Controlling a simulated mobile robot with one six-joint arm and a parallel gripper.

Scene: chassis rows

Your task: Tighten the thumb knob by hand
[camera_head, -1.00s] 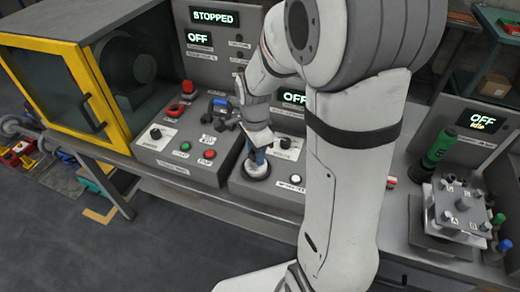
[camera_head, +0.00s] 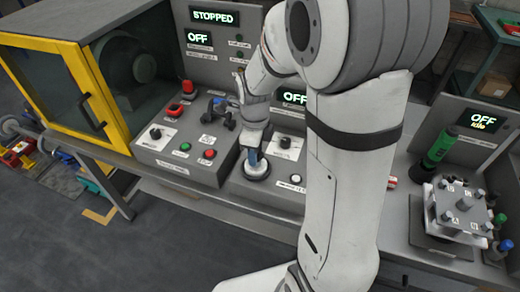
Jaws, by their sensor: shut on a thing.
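My gripper (camera_head: 253,158) points down at the lower middle of the console. Its fingers are shut on what looks like the thumb knob, a round dark piece with a pale ring (camera_head: 257,174) on the console's sloped top. The fingers and wrist cover most of the knob, and its thread or seat cannot be seen.
The left panel holds a red button (camera_head: 175,108), a black dial (camera_head: 155,134), green and red buttons. A yellow-framed machine door (camera_head: 98,85) stands to the left. A green cylinder (camera_head: 439,149) and a bolted metal fixture (camera_head: 458,207) stand at the right.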

